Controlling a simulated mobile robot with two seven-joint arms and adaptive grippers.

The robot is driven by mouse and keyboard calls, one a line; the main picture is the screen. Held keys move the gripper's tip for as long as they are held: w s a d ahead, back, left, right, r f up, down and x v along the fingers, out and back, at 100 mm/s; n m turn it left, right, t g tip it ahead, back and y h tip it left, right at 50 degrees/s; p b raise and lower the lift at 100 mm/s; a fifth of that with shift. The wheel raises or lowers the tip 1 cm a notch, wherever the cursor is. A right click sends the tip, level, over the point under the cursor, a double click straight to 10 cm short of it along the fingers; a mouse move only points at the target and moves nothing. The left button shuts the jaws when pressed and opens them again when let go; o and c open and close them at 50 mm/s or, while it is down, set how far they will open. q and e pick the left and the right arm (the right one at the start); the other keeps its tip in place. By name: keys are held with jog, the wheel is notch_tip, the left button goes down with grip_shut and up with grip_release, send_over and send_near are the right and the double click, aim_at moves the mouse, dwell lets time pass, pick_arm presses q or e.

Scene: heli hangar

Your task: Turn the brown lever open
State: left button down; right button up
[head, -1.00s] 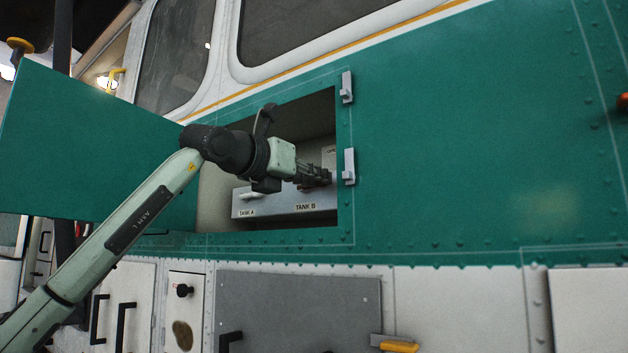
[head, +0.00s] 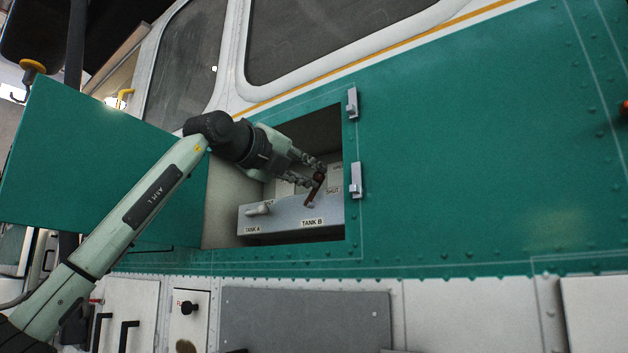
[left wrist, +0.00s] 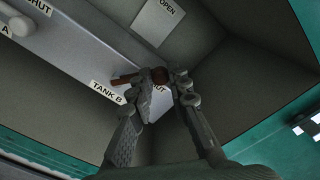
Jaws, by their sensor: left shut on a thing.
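The brown lever (head: 314,191) is in the open recess, above the TANK B label (head: 312,222). It stands tilted, its upper end leaning right. My left gripper (head: 319,172) reaches in from the left and is shut on the lever's upper end. In the left wrist view the brown lever (left wrist: 127,79) lies left of the fingers, with its round brown end (left wrist: 160,76) between the fingertips of my left gripper (left wrist: 168,82). A SHUT label is partly hidden behind the fingers there, and an OPEN label (left wrist: 167,7) shows higher up. My right gripper is not in view.
A pale lever (head: 260,209) sits on the grey box above the TANK A label (head: 252,230). The green recess door (head: 90,160) stands open at left, behind my arm. Two grey latches (head: 352,102) line the recess's right edge.

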pick_arm(q)
jog(key=a+n, duration=0.1)
jog(key=n, duration=0.1)
jog(key=w+a+n, duration=0.1)
jog(key=n, duration=0.2)
jog(key=w+a+r+n, duration=0.1)
jog(key=n, duration=0.1)
jog(key=shift+w+a+r+n+b, duration=0.1)
jog(key=shift+w+a+n+b, duration=0.05)
jog(key=shift+n+b, duration=0.2)
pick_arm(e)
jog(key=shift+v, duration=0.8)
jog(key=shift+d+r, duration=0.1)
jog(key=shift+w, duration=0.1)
pick_arm(q)
jog(key=c, duration=1.5)
grip_release()
jog(key=shift+a, duration=0.1)
jog(key=shift+o, duration=0.3)
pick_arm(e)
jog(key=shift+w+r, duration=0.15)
